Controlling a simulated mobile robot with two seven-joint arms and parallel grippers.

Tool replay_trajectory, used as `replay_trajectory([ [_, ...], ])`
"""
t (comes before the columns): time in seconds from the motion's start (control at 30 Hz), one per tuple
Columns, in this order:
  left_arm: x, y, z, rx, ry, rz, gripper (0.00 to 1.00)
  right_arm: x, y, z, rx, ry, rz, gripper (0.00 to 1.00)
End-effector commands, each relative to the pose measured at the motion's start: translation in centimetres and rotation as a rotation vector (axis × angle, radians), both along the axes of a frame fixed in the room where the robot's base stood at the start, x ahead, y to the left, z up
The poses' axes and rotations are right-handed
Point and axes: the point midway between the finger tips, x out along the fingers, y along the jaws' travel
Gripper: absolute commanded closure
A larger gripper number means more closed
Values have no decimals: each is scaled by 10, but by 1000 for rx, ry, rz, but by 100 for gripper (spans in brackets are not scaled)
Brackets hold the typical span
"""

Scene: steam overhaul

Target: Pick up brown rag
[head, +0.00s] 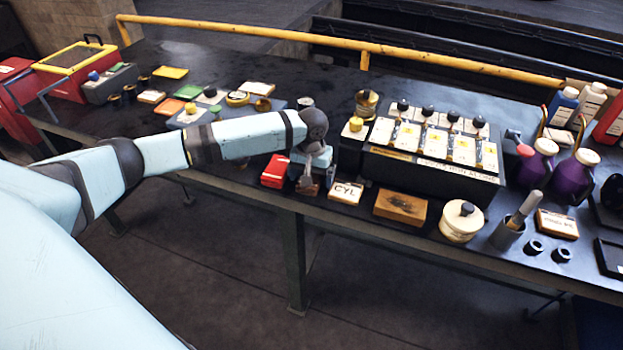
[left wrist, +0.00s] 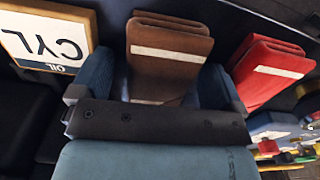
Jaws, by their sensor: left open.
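The brown rag (left wrist: 168,50) is a folded cloth with a pale stripe. In the left wrist view it lies between the two blue fingers of my left gripper (left wrist: 156,72), which is open, with a finger on either side. I cannot tell whether the fingers touch it. In the head view my left gripper (head: 309,170) points down at the table's front edge, and a bit of the brown rag (head: 308,188) shows beneath it. My right gripper is not in view.
A red folded rag (head: 275,171) lies just left of the brown one; it also shows in the left wrist view (left wrist: 268,72). A CYL sign (head: 346,192) stands close on the right. A wooden block (head: 400,207) and a black rack (head: 430,173) are further right.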

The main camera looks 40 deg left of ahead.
Motion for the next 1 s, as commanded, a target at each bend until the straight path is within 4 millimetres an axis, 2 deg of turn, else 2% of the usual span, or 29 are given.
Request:
replay_trajectory([
  [0.17, 0, 0, 0, 0, 0, 0, 6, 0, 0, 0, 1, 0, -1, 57],
  [0.27, 0, 0, 0, 0, 0, 0, 27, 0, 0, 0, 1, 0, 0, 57],
  [0.4, 0, 0, 0, 0, 0, 0, 59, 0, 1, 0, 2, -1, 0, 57],
  [0.77, 1, 0, 6, 0, -2, 0, 60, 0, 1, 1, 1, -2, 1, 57],
  [0.87, 1, 0, 20, 1, -3, -1, 60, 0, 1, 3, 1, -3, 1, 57],
  [1.0, 1, 0, 53, 0, -4, -1, 60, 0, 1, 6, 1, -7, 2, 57],
])
